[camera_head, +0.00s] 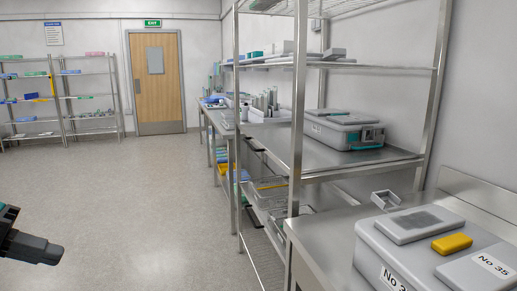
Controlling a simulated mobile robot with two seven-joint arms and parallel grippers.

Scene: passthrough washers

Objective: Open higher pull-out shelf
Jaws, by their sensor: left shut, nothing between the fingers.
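A steel rack (299,110) stands right of centre. Below its solid middle shelf, a wire pull-out shelf (268,187) shows between the posts, and more wire shelving lies lower. The rack's front post and the counter partly hide these. I cannot clearly tell whether any of them is pulled out. My left gripper (58,253) is at the lower left edge, shut and empty, over open floor and well apart from the rack. My right gripper is not in view.
A steel counter (318,232) with a grey case (375,258) labelled No 35 stands at the lower right. Another grey case (345,130) sits on the rack. A wooden door (157,100) and stocked shelves (88,100) are at the back. The floor (150,205) is clear.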

